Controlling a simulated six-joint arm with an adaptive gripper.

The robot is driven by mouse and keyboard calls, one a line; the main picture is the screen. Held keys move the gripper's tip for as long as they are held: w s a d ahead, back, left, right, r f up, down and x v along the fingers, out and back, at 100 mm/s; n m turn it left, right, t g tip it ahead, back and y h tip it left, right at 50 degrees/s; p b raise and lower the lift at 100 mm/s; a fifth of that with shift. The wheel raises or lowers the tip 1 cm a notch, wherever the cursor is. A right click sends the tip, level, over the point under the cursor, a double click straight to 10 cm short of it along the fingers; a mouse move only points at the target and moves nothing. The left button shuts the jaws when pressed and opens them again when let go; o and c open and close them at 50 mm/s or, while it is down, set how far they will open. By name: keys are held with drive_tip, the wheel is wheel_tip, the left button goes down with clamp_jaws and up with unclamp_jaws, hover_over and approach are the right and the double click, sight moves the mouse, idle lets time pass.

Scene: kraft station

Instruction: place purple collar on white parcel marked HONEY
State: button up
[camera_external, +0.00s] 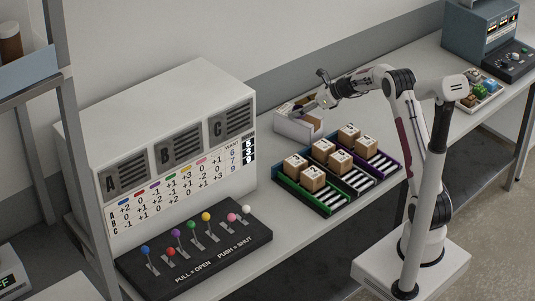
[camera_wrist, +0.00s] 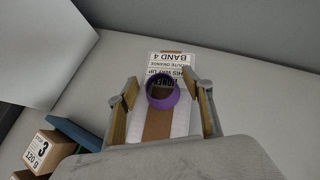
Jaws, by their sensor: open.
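The purple collar (camera_wrist: 162,93) is a short ring in the wrist view, lying on or just above the white parcel (camera_wrist: 180,122). I cannot tell whether it touches the parcel. The parcel has a brown tape stripe and printed labels; part of a word shows beside the collar, partly hidden. My gripper (camera_wrist: 164,92) is open, with one finger on each side of the collar and gaps between. In the external view my gripper (camera_external: 318,97) is above a white box-like thing (camera_external: 292,128) beside the control cabinet; the collar cannot be made out there.
A white cabinet (camera_external: 150,105) with a lever panel (camera_external: 195,250) stands at left. Numbered cardboard boxes (camera_external: 312,178) sit on roller lanes in front of the white box; one box (camera_wrist: 45,150) shows at lower left in the wrist view. A tray (camera_external: 482,92) of small items lies at right.

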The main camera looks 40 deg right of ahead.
drive_tip(key=shift+r, duration=0.2)
drive_tip(key=v, duration=1.2)
idle(0.7)
drive_tip(key=s+a+r+n+g+h, duration=0.1)
drive_tip(key=s+a+r+n+g, duration=0.15)
drive_tip(key=s+a+n, duration=0.65)
drive_tip(key=s+a+r+n+g, duration=0.1)
drive_tip(key=s+a+r+n, duration=0.3)
drive_tip(key=s+a+n, duration=0.45)
drive_tip(key=s+f+n+h, duration=0.1)
drive_tip(key=s+n, duration=0.5)
drive_tip(key=s, duration=0.6)
drive_tip(key=s+f+n+h, duration=0.1)
drive_tip(key=s+n+h, duration=0.2)
drive_tip(key=s, duration=0.9)
drive_tip(key=shift+d+f+n, duration=0.4)
drive_tip(key=shift+d+n, duration=0.05)
drive_tip(key=shift+n, duration=1.3)
